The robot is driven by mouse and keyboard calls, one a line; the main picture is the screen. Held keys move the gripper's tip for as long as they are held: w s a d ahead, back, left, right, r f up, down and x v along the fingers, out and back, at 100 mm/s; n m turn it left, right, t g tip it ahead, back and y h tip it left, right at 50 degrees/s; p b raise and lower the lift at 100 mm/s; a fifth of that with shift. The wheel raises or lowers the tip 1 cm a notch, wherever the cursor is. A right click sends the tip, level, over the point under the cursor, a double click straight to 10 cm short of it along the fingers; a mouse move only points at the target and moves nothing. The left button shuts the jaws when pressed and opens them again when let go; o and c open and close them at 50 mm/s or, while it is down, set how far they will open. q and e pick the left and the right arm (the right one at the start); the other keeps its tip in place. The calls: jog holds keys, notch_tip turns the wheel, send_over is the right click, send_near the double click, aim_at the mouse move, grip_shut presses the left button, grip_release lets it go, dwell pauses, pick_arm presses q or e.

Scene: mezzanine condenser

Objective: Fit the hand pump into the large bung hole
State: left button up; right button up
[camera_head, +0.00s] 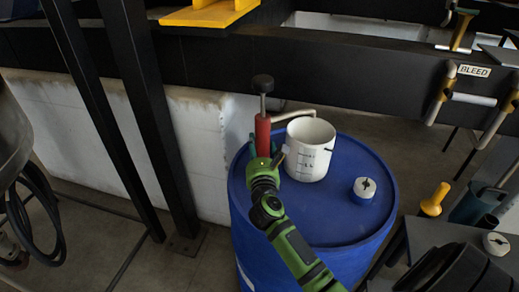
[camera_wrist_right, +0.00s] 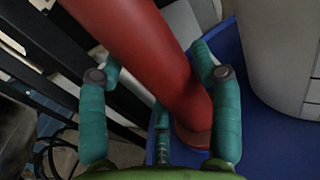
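The red hand pump (camera_head: 263,136) stands roughly upright at the back left of the blue drum (camera_head: 340,225), with a black knob on top and a pale spout bent right towards the white bucket. My right gripper (camera_head: 264,148) is at the pump's lower body. In the right wrist view, its teal fingers (camera_wrist_right: 160,85) lie on both sides of the red pump body (camera_wrist_right: 165,60). I cannot tell whether they press on it. The pump's foot looks close to the drum top; the large bung hole does not show, so I cannot tell whether the pump is in it. My left gripper is out of view.
A white bucket (camera_head: 309,150) stands on the drum, right beside the pump. A dark beam (camera_head: 350,72) runs behind the drum. A yellow-handled tool (camera_head: 434,200) stands to the right, near another white cap (camera_head: 496,243).

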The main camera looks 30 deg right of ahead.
jog(key=shift+s+a+f, duration=0.1)
jog(key=shift+s+f, duration=0.05)
jog(key=shift+f, duration=0.05)
jog(key=v, duration=1.1)
jog(key=shift+s+a+r, duration=0.2)
jog(key=shift+s, duration=0.15)
